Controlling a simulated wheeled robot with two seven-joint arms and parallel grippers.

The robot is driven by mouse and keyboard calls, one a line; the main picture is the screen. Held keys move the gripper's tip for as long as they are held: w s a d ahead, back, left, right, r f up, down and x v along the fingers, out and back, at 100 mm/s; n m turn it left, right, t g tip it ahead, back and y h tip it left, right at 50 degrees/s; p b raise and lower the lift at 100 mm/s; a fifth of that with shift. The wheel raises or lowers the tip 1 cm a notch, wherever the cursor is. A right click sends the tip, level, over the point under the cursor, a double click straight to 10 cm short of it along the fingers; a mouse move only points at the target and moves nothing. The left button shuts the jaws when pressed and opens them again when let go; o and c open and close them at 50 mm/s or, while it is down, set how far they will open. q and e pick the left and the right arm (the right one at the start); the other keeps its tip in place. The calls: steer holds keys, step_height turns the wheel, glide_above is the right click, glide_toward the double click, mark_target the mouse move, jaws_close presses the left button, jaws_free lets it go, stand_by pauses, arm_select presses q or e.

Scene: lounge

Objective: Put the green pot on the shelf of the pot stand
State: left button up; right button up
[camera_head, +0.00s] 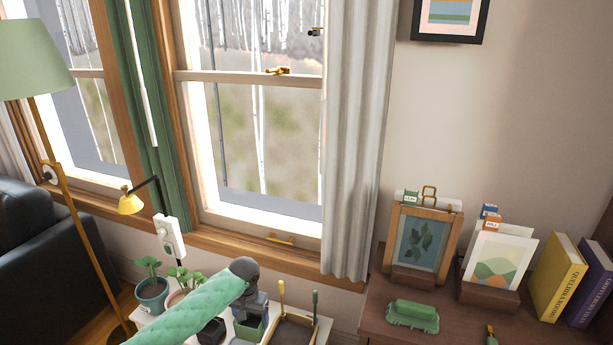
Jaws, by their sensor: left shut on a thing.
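The green pot (249,329) is a small square pot with a dark inside, low in the middle of the view. My left gripper (252,313) reaches down to its rim from above and is shut on it. The gripper and my arm hide part of the pot, and its base is hard to make out. A white stand (142,320) under the window holds potted plants and other items. My arm covers much of it, and its lower part and any shelf are out of view. My right gripper is not in view.
A teal pot (152,297) and a pink pot (172,299) with plants stand left of my arm. A dark pot (211,332) and a soil tray (293,332) with upright tools flank the green pot. A brown cabinet (375,312) with frames and books is at right.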

arm_select(q)
steer(key=s+a+r+n, duration=0.1)
steer(key=s+r, duration=0.5)
steer(key=r, duration=0.2)
steer(key=s+a+r+n, duration=0.2)
steer(key=s+r, duration=0.4)
steer(key=r, duration=0.2)
steer(key=shift+s+a+p, duration=0.25)
steer(key=shift+a+p, duration=0.05)
steer(key=shift+p, duration=0.15)
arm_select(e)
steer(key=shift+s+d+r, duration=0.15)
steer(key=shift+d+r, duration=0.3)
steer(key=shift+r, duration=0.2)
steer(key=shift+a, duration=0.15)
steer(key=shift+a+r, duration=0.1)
